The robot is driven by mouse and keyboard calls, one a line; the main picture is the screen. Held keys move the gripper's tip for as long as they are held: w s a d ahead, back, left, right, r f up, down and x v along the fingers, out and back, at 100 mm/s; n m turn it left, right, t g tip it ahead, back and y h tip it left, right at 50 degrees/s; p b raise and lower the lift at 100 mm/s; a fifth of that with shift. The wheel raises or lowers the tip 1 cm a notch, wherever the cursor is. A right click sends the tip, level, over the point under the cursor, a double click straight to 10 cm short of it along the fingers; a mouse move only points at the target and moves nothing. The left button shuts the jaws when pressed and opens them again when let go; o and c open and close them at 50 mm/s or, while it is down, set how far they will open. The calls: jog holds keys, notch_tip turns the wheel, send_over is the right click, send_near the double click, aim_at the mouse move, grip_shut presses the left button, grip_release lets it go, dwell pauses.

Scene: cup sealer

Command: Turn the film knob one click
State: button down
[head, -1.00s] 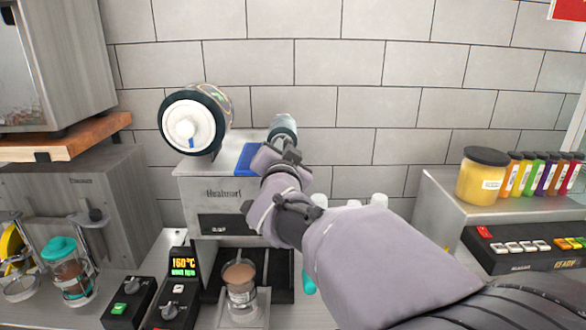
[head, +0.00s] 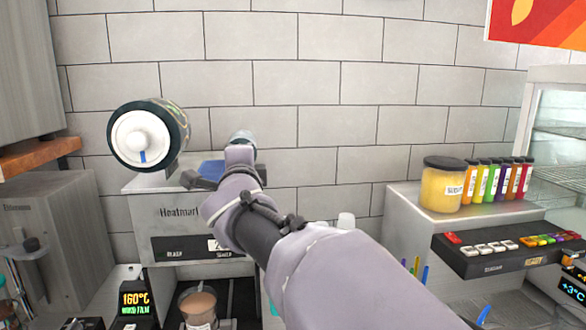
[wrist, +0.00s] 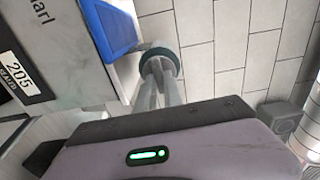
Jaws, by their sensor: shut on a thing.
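The cup sealer (head: 160,214), a grey "Heatmart" box, stands against the tiled wall. The likely film knob (head: 243,137), a small grey cylinder with a dark teal collar, sits at its upper right. In the wrist view the knob (wrist: 160,55) shows at my fingertips, beside a blue part (wrist: 113,28). My gripper (wrist: 160,85) is shut on it. In the head view my own wrist hides the fingers and most of the knob. A film roll (head: 170,120) with a white hub is at the upper left; the hub's blue mark points down.
A brown-filled cup (head: 198,305) is below the sealer, near a display (head: 135,302) reading 160°C. At right are a yellow jar (head: 443,187), coloured tubes (head: 500,182) and a button panel (head: 500,245). Wall space right of the knob is clear.

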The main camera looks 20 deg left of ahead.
jog(key=m+b, duration=0.1)
jog(key=m, duration=0.2)
jog(key=m+b, duration=0.1)
jog(key=m, duration=0.1)
jog(key=shift+f+m, duration=0.2)
jog(key=shift+m, duration=0.2)
dwell(0.4)
jog(key=c, duration=1.5)
grip_release()
jog(key=shift+o, duration=0.2)
jog(key=shift+s, duration=0.1)
jog(key=b+v, duration=0.1)
jog(key=v, duration=1.6)
jog(key=shift+s, duration=0.15)
jog(key=shift+r, duration=0.1)
